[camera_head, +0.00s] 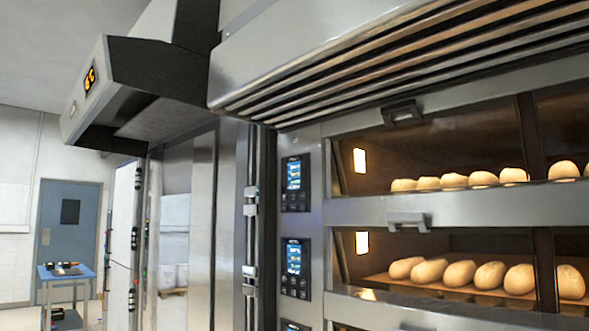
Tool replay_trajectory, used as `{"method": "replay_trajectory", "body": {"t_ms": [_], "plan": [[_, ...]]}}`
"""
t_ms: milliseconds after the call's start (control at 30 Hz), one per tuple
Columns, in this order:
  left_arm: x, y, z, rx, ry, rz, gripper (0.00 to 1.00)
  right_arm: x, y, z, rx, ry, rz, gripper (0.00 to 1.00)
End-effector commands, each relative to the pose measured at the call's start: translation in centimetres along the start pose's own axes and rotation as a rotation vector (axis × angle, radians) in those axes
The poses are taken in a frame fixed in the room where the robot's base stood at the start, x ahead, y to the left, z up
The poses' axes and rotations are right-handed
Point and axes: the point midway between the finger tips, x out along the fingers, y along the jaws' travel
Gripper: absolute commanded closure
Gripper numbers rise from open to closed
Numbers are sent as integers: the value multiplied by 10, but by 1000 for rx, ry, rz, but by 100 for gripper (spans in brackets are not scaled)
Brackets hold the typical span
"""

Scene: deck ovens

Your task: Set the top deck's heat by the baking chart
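The deck oven fills the right half of the head view. Its upper visible deck (460,157) is lit and holds a row of pale loaves (483,179). A control panel (295,183) with a lit blue screen sits left of that deck; its readings are too small to tell. A second panel (296,268) sits beside the deck below, and the edge of a third (292,326) shows at the bottom. No baking chart can be made out. Neither of my grippers is in view.
A steel hood (400,55) juts out above the decks. Left of it a tall steel cabinet has an angled dark hood with an orange display (89,79). A blue cart (66,272) stands near a blue door (70,225) at the far left.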

Motion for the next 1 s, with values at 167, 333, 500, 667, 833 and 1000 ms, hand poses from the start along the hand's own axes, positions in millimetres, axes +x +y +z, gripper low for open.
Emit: {"method": "replay_trajectory", "body": {"t_ms": [167, 333, 500, 667, 833, 1000], "plan": [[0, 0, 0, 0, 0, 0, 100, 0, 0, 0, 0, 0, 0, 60], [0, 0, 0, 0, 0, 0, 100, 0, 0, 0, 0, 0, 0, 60], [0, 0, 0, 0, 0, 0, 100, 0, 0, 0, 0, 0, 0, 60], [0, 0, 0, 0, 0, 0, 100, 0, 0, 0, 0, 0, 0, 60], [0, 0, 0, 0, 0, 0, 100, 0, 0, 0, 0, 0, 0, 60], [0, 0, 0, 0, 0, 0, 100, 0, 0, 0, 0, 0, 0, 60]]}}
